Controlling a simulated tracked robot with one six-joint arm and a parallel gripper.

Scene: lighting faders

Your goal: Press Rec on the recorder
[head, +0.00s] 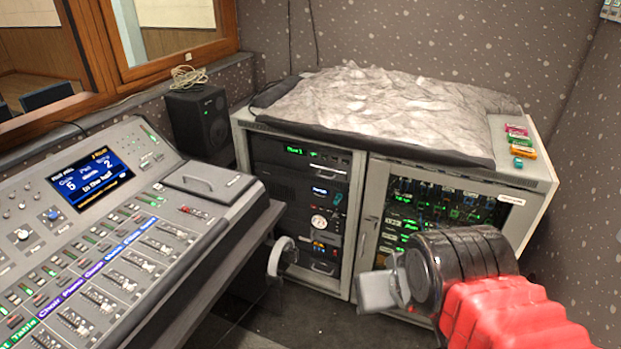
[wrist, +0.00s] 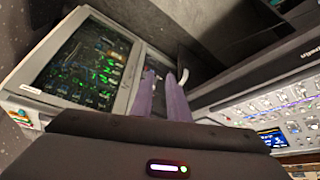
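The grey rack cabinet (head: 352,230) stands ahead in the head view. Its open left bay holds several black units: a top one with a green display (head: 300,152), one with a round white dial (head: 319,222), and one below with small coloured lights (head: 320,247). I cannot tell which is the recorder, and no Rec label is legible. My gripper (head: 372,291) is low in front of the rack, apart from it, pointing left. In the wrist view its two purple-grey fingers (wrist: 166,76) have a narrow gap with nothing between them. The left-bay units are not clear there.
The mixing desk (head: 195,225) fills the left side. A white curved object (head: 280,258) sticks up between desk and rack. The rack's glazed right door (head: 440,212) is closed. A crumpled grey cover (head: 385,105) and small coloured boxes (head: 522,142) lie on top.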

